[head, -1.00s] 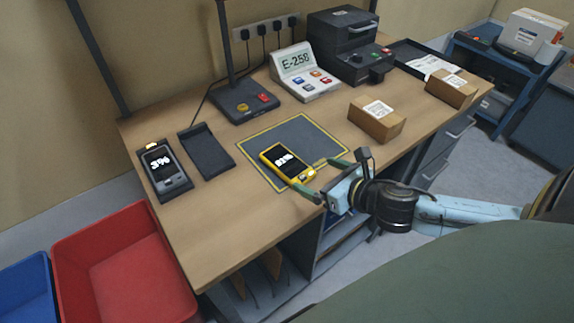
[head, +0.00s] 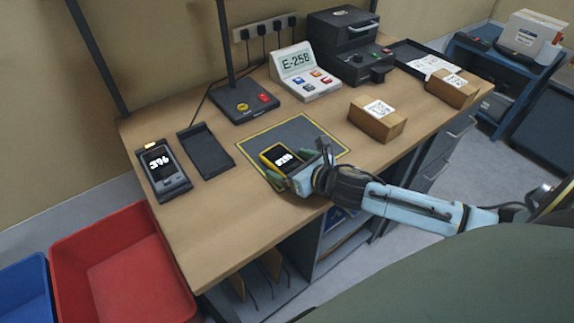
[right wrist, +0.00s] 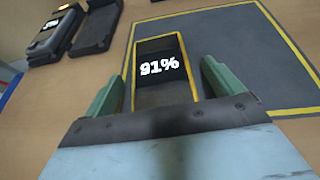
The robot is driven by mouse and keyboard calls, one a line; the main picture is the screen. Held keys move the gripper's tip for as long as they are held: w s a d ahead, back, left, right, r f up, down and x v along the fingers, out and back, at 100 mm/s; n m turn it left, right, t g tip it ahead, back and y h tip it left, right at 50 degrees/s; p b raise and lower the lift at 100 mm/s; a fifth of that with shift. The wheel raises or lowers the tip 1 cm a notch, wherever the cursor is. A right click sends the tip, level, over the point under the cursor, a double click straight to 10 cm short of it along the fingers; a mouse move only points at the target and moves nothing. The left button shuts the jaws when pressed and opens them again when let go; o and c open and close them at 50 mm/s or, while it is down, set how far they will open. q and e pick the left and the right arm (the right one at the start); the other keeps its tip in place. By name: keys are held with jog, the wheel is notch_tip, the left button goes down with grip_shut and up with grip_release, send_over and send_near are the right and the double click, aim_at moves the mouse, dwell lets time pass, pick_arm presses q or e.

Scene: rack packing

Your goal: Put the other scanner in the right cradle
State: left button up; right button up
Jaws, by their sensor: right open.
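The yellow scanner (head: 268,156) lies face up on the yellow-bordered grey mat (head: 310,130); its screen reads 91% in the right wrist view (right wrist: 137,75). My right gripper (head: 290,168) is open, its green fingers on either side of the scanner's near end; they also show in the right wrist view (right wrist: 160,85). The right cradle (head: 206,152) is an empty dark tray, also seen in the right wrist view (right wrist: 97,28). A grey scanner (head: 164,170) showing 3% sits in the left cradle, an orange light at its top. My left gripper is out of view.
A dark stand base with buttons (head: 240,103), an E-258 display box (head: 305,85) and a dark machine (head: 345,50) stand behind the mat. A carton (head: 377,118) is right of it. A red bin (head: 120,265) is below left. Bare wood lies before the cradles.

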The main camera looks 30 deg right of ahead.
jog(key=c, duration=1.2)
jog(key=shift+w+r, duration=0.1)
jog(key=shift+c, duration=0.7)
